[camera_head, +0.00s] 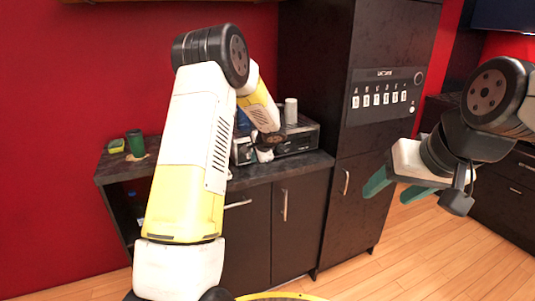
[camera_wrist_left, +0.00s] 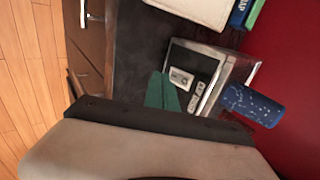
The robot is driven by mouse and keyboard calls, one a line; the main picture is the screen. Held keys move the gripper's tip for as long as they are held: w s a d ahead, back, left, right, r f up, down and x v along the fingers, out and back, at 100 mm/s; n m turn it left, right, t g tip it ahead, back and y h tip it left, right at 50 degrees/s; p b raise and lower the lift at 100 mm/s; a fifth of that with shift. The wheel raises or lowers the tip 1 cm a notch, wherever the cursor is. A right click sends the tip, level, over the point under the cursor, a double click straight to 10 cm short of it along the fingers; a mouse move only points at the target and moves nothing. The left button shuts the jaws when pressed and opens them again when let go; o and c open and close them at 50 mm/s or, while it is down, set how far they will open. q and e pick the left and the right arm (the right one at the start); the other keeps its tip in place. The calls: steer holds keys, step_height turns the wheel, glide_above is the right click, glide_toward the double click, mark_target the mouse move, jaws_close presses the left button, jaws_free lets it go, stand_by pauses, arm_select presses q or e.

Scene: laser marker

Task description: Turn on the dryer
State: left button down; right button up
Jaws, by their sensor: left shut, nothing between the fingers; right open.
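A silver and black box-shaped machine (camera_head: 298,138) stands on the dark counter and may be the dryer; I see no label naming it. In the left wrist view its front (camera_wrist_left: 205,68) shows a small light panel and buttons (camera_wrist_left: 196,97). My left gripper (camera_head: 264,154) is in front of the machine, partly hidden by its own wrist. In the left wrist view its green fingers (camera_wrist_left: 162,91) are together and empty, close to the button panel; contact cannot be told. My right gripper (camera_head: 395,184) is open and empty, in front of the tall cabinet.
The tall dark cabinet (camera_head: 355,150) carries a panel (camera_head: 384,97) with several white labels. A white cylinder (camera_head: 291,111) and a blue speckled object (camera_wrist_left: 252,105) are by the machine. The floor at right is clear.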

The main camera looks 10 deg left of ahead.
mark_target(250, 155)
arm_select(q)
steer(key=shift+w+a+f, duration=0.2)
steer(key=shift+w+a, duration=0.55)
steer(key=shift+w, duration=0.3)
steer(key=shift+w+f, duration=0.1)
steer(key=shift+w, duration=0.05)
steer(key=shift+a, duration=0.1)
steer(key=shift+r, duration=0.9)
